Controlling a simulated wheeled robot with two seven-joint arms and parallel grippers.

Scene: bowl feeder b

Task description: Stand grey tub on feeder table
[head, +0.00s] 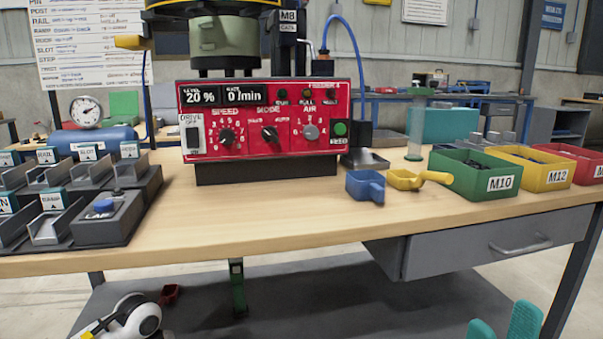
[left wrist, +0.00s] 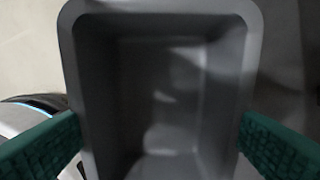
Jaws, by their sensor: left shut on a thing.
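The grey tub (left wrist: 160,18) fills most of the left wrist view. It looks empty, and I look down into its open top. My left gripper (left wrist: 160,128) has a green ribbed finger at each side wall and is shut on the tub. The head view does not show the tub or these fingers, only a white part of my arm at the lower left. The feeder table (head: 300,222) has a pale wooden top. My right gripper (head: 503,324) shows two teal fingers apart and empty at the lower right, in front of the table.
A red control panel (head: 265,119) stands at the table's back middle. Labelled grey trays (head: 75,190) fill the left. A blue scoop (head: 364,186), a yellow scoop (head: 405,180) and a green bin (head: 475,176) stand right. The front middle is clear. A drawer (head: 490,246) hangs below.

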